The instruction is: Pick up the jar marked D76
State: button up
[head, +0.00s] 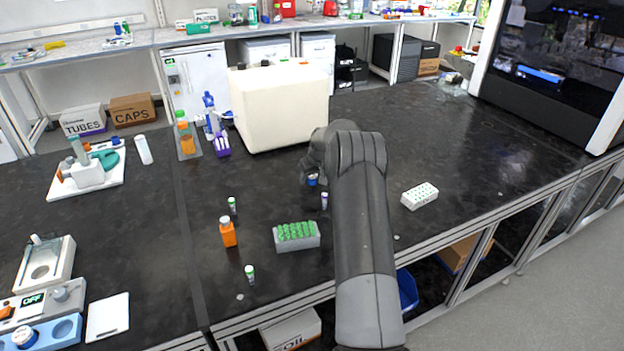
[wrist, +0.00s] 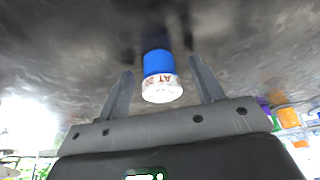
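A small jar with a blue part and a white part with reddish lettering (wrist: 160,78) appears between my two fingers in the wrist view. Its lettering is too blurred to read as D76. My gripper (wrist: 160,68) is open, with a visible gap on each side of the jar. In the head view, a bit of the blue jar (head: 312,180) shows on the black bench under my wrist; my arm hides most of the gripper. Another jar with a white, marked lid (head: 25,336) sits in a blue holder at the lower left, its marking unreadable.
A rack of green-capped tubes (head: 297,243) and an orange bottle (head: 228,232) stand nearer. A large cream box (head: 285,105) stands behind. A white perforated block (head: 419,196) lies right.

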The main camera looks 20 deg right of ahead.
jog(key=c, duration=1)
jog(key=shift+r, duration=0.1)
